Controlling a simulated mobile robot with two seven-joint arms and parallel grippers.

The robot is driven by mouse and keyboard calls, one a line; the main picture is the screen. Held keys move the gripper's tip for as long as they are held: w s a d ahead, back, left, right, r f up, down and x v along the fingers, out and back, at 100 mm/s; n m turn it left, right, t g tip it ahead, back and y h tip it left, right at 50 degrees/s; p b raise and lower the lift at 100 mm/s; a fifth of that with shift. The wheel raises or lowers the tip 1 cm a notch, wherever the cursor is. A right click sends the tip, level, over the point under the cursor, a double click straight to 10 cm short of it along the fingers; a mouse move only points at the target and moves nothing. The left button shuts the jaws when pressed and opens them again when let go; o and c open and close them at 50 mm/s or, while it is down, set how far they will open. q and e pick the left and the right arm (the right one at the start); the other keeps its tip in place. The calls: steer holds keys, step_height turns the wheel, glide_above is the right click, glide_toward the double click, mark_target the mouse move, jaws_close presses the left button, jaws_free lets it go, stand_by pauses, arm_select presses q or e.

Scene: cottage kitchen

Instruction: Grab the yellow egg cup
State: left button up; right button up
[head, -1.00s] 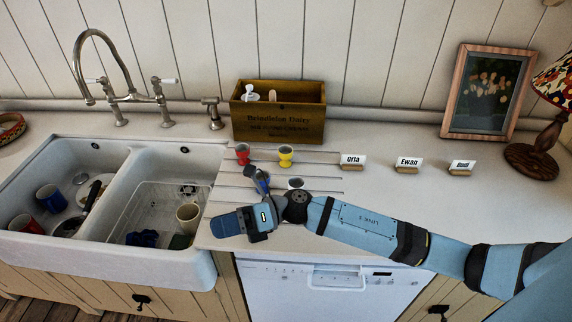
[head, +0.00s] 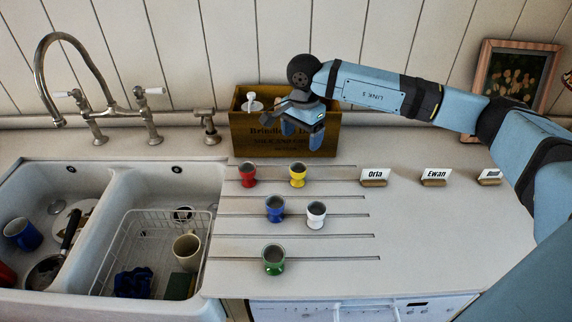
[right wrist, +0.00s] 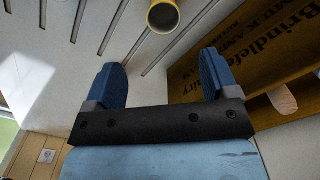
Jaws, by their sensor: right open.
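The yellow egg cup (head: 298,175) stands upright on the grooved drainboard, at the right of the back row beside the red egg cup (head: 248,174). In the right wrist view the yellow egg cup (right wrist: 163,16) shows at the top edge, partly cut off, beyond and between my fingertips. My right gripper (head: 302,132) hangs above and behind the yellow egg cup, in front of the wooden box. Its blue fingers are apart and empty in the right wrist view (right wrist: 160,75). My left gripper is not in view.
A blue egg cup (head: 275,209), a white one (head: 316,214) and a green one (head: 273,260) stand nearer the front. The wooden box (head: 240,138) stands close behind. The sink (head: 120,200) is at left.

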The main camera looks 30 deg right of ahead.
mark_target(299, 163)
step_height(299, 163, down, 7)
steer(key=shift+f+p, duration=0.2)
steer(key=shift+p, duration=0.3)
steer(key=shift+w+f, duration=0.1)
steer(key=shift+f, duration=0.45)
steer(key=shift+a+f+p, duration=0.1)
steer(key=shift+f+p, duration=0.2)
steer(key=shift+f, duration=0.3)
step_height(299, 163, down, 4)
steer(key=shift+w+p, duration=0.15)
steer(key=shift+p, duration=0.25)
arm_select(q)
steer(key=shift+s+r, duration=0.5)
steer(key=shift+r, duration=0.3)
arm_select(e)
steer(key=c, duration=1)
